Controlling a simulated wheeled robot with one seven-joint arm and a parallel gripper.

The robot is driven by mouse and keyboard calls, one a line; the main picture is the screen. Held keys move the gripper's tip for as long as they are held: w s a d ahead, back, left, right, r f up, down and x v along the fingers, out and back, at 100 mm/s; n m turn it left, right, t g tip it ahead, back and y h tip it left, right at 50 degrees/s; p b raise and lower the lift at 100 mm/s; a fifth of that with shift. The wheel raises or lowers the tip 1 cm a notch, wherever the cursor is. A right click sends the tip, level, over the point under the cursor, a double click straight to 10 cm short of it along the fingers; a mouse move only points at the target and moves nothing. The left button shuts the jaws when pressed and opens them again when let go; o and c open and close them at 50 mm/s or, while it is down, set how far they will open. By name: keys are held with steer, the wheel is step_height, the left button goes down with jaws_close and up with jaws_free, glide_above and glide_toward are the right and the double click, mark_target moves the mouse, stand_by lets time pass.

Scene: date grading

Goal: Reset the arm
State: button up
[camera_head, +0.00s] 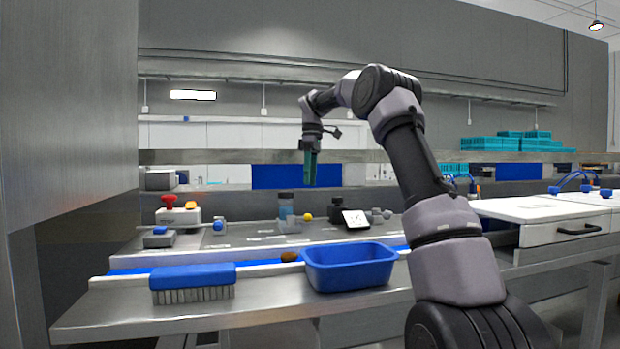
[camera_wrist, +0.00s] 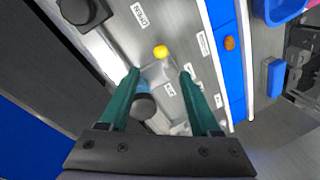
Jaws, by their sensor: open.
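My gripper (camera_head: 310,168) hangs from my raised arm, fingers pointing down, well above the steel bench. In the wrist view its two green fingers (camera_wrist: 160,92) are apart with nothing held between them. Below it lie a blue belt strip (camera_wrist: 229,62) and a brown date (camera_wrist: 230,43) on the strip. The date (camera_head: 289,257) also shows in the head view, just left of the blue tub (camera_head: 350,268). A yellow ball-shaped item (camera_wrist: 161,51) appears between the fingers in the wrist view, far below them.
A blue brush (camera_head: 193,277) lies at the front left of the bench. Teal crates (camera_head: 505,143) are stacked at the back right. The air around my gripper is clear.

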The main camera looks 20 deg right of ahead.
steer(key=s+a+r+m+t, duration=0.1)
steer(key=s+r+m+t, duration=0.15)
steer(key=s, duration=0.75)
steer(key=s+a+r+m+t, duration=0.1)
steer(key=s+r+m+t, duration=0.2)
steer(key=s, duration=0.6)
steer(key=s+f+m+t, duration=0.1)
steer(key=s+f+m, duration=0.1)
steer(key=s, duration=0.4)
steer(key=s+d+f+m+t, duration=0.1)
steer(key=s+f+m, duration=0.2)
steer(key=s+m, duration=0.1)
steer(key=s+f+m+t, duration=0.1)
steer(key=s+f+m, duration=0.2)
steer(key=s, duration=0.4)
steer(key=shift+s+d+m+y, duration=0.15)
steer(key=shift+s+m+y, duration=0.25)
steer(key=shift+m, duration=0.15)
